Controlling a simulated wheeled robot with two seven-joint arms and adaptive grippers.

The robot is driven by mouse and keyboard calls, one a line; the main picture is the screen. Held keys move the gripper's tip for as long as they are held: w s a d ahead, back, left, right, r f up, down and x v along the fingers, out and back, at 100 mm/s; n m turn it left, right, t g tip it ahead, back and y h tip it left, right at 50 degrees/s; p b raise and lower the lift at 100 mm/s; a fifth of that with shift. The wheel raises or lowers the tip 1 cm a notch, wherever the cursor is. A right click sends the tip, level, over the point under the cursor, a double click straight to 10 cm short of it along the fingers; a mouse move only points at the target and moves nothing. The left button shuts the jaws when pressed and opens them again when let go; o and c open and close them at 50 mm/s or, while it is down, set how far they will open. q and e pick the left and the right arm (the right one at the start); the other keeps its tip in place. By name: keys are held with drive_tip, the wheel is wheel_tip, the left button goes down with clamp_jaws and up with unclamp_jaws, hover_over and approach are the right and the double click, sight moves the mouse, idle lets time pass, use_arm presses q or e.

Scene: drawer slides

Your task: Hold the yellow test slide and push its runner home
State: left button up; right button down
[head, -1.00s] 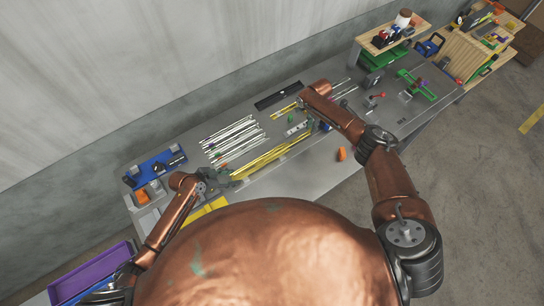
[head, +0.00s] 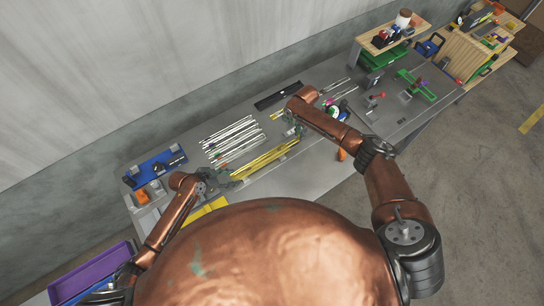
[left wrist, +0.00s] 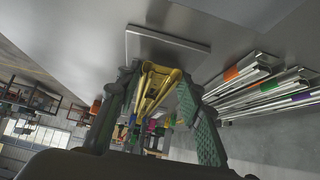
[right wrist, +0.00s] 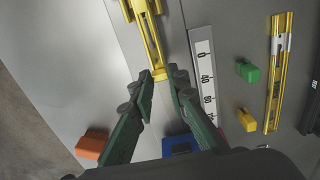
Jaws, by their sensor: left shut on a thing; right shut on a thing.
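The yellow test slide (head: 265,161) lies along the front of the bench, slanting up to the right. My left gripper (head: 221,180) is shut on its left end. In the left wrist view the yellow channel (left wrist: 156,85) runs between the green fingers (left wrist: 158,78). My right gripper (head: 294,136) is at the slide's right end. In the right wrist view the narrow yellow runner (right wrist: 152,45) comes out of the wider rail at the top. Its end lies between the tips of my right fingers (right wrist: 161,74). How far the runner still sticks out is unclear.
Several silver slides (head: 230,136) lie behind the yellow one. A scale strip (right wrist: 204,75), green block (right wrist: 248,70), yellow block (right wrist: 246,120) and another yellow slide (right wrist: 275,85) lie right of my right gripper. An orange block (right wrist: 92,143) is near the front edge.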

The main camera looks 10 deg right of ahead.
drive_tip(key=shift+s+a, duration=0.55)
drive_tip(key=shift+a, duration=0.8)
drive_tip(key=shift+s+a, duration=0.55)
drive_tip(key=shift+a, duration=0.75)
drive_tip(key=shift+s+a, duration=0.55)
drive_tip(key=shift+a, duration=0.8)
drive_tip(key=c, duration=2.1)
unclamp_jaws()
drive_tip(key=shift+o, duration=0.6)
drive_tip(key=shift+d+r, duration=0.1)
drive_tip(key=shift+r, duration=2.9)
wheel_tip(320, 180, up, 12)
hover_over(285, 147)
drive_tip(key=shift+w, duration=0.15)
